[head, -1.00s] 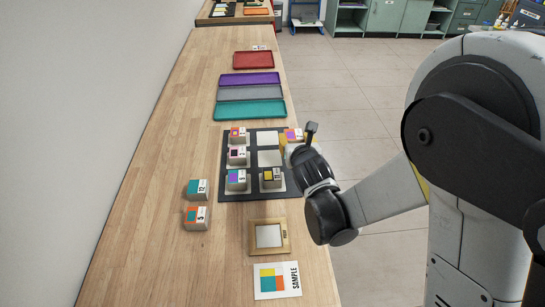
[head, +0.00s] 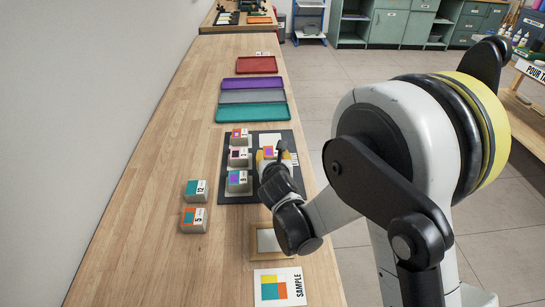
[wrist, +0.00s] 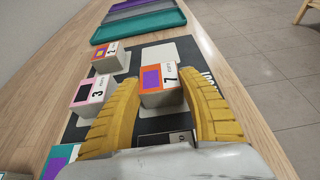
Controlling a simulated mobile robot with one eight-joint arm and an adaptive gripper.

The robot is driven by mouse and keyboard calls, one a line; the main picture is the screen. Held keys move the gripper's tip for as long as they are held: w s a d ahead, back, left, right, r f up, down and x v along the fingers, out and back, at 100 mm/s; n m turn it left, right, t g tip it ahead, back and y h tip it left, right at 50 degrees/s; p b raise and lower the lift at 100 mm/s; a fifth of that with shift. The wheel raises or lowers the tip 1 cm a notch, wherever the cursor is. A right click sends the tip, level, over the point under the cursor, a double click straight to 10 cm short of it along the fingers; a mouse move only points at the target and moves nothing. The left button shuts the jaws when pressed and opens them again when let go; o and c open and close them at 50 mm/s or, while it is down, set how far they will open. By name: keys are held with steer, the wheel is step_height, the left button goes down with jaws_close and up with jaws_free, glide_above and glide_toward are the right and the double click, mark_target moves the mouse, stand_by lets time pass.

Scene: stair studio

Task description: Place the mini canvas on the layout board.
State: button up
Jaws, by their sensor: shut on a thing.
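My gripper (head: 268,160) is shut on a mini canvas (wrist: 160,85) marked 7, orange with a purple square. The wrist view shows it between the yellow fingers. It is over the right column of the dark layout board (head: 226,172), just nearer than an empty white cell (wrist: 160,55). I cannot tell whether it touches the board. The left column holds several canvases, including a pink one (wrist: 88,92) marked 3 and an orange-and-yellow one (wrist: 107,54).
Two loose canvases, marked 12 (head: 196,190) and 5 (head: 194,219), lie left of the board. A wooden frame (head: 256,245) and a SAMPLE card (head: 280,288) lie nearer. Teal (head: 252,112), grey, purple and red (head: 257,65) trays stand beyond.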

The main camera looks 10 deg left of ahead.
steer(key=shift+f, duration=0.1)
steer(key=o, duration=1.1)
